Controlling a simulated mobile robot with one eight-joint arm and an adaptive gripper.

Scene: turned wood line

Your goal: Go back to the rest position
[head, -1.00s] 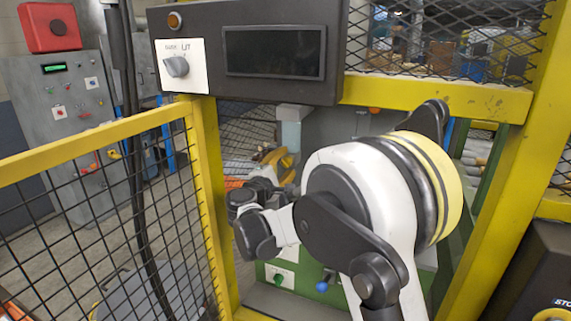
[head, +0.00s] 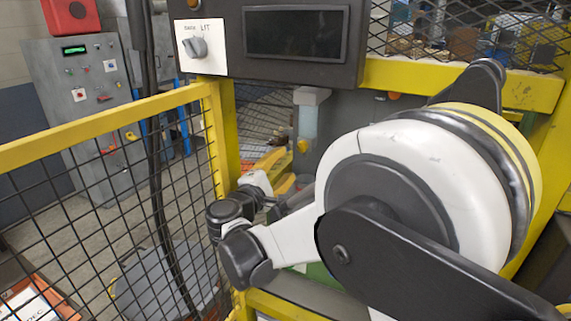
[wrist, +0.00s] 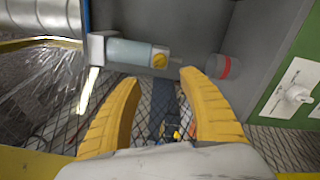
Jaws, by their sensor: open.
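My gripper (wrist: 162,105) shows in the wrist view with its two yellow ribbed fingers spread apart. Nothing is between the fingertips. In the head view, my white and black arm fills the right half, and its wrist end is in front of the yellow-framed machine opening. A yellow finger of my gripper (head: 268,160) shows there, partly hidden behind the arm's wrist. Beyond the fingers in the wrist view is a pale blue cylinder (wrist: 130,52) with a yellow part at its end. It also shows in the head view (head: 307,120).
A yellow mesh fence (head: 100,125) stands at left. A black panel with a knob (head: 196,45) and dark screen hangs above the opening. A grey control cabinet (head: 85,95) stands behind the fence. A clear cup with a red band (wrist: 222,66) is right of the fingers.

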